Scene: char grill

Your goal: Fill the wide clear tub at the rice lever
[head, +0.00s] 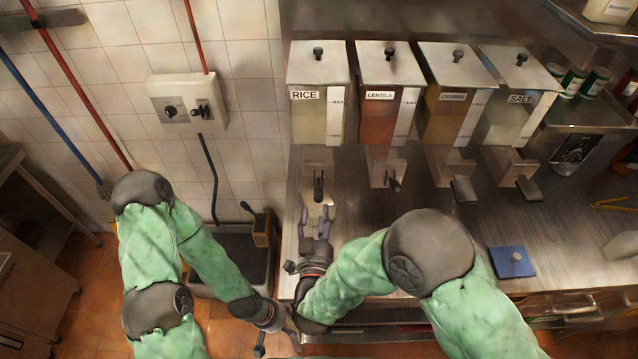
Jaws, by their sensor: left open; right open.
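The rice dispenser (317,112) is the leftmost of the row, a clear bin with a steel lid. Its dark lever (319,186) hangs in front of the steel spout, just beyond my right gripper. My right gripper (315,222) is open on the counter side, below the lever. A pale, rounded thing (321,207) shows at its fingertips under the spout; it may be the wide clear tub, but it is small and partly covered. My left gripper (278,344) is open and empty, low in the picture in front of the counter's left edge.
Lentils (390,115) and salt (512,118) dispensers, with another between them, stand to the right. A dark floor basin (232,255) with a yellow item (262,229) is left of the counter.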

